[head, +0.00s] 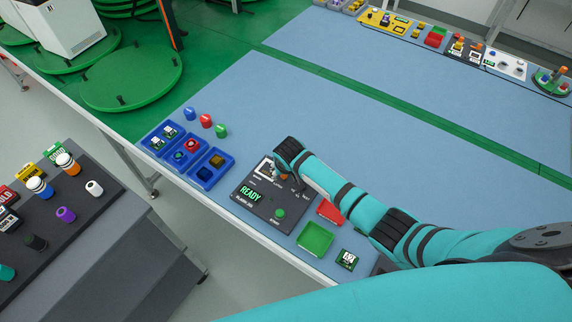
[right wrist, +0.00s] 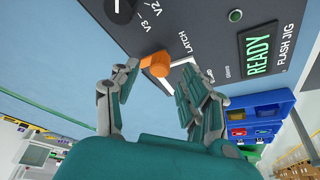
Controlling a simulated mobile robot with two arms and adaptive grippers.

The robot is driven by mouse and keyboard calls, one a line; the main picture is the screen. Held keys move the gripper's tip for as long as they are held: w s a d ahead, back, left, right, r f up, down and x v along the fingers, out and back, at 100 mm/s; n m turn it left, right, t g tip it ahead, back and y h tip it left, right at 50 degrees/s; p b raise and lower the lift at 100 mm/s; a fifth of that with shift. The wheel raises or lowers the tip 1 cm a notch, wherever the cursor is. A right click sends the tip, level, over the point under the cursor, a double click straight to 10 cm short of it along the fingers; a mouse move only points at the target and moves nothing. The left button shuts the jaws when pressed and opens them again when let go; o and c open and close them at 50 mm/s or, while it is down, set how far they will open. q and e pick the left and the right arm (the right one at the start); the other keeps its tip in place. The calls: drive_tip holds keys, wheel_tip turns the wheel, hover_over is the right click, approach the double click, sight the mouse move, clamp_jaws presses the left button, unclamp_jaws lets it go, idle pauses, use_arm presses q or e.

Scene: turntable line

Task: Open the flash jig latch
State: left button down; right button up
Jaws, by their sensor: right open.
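The flash jig is a dark box (head: 248,210) near the front edge of the blue table, with a lit READY display (head: 250,194) in the head view. In the right wrist view its dark panel (right wrist: 215,40) fills the top, with the READY display (right wrist: 258,50). The orange latch (right wrist: 157,64) sticks out beside the LATCH label. My right gripper (right wrist: 157,70) is open, its fingertips either side of the latch; I cannot tell whether they touch it. In the head view my right wrist covers the jig's far part and hides most of the latch. My left gripper is not in view.
Blue bins (head: 188,152) with small parts stand left of the jig, with coloured caps (head: 206,121) behind them. A green tray (head: 315,237), a red tray (head: 330,210) and a small circuit board (head: 347,259) lie to its right.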

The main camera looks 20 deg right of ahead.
drive_tip(key=v, duration=1)
